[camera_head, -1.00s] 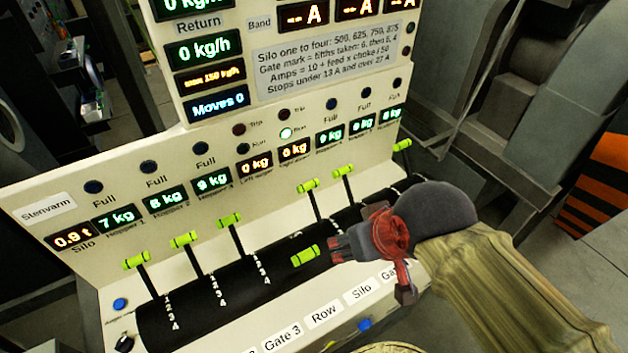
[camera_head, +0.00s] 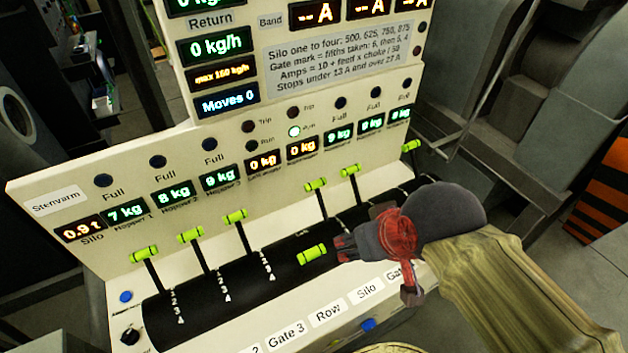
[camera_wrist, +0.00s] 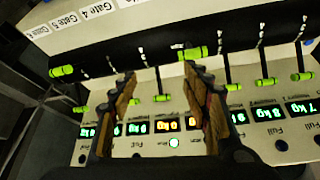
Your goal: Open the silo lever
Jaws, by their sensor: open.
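The silo lever, judged by the order of the labels, is a green-tipped lever (camera_head: 316,185) leaning back towards the panel. The Silo label (camera_head: 367,290) is on the front ledge. In the wrist view the same lever's green handle (camera_wrist: 160,98) shows between the fingers. My gripper (camera_head: 345,247) is over the black lever drum, right of a forward-tilted green handle (camera_head: 312,254) that seems to be the Row lever. The wrist view shows my gripper (camera_wrist: 165,90) open and empty. Any contact with the drum cannot be told.
Three gate levers lean back at the left, one with its handle here (camera_head: 235,216). The Row handle (camera_wrist: 193,53) is close beside one finger in the wrist view. A gate 4 handle (camera_head: 350,170) stands close right of the silo lever. The display panel (camera_head: 40,165) rises behind.

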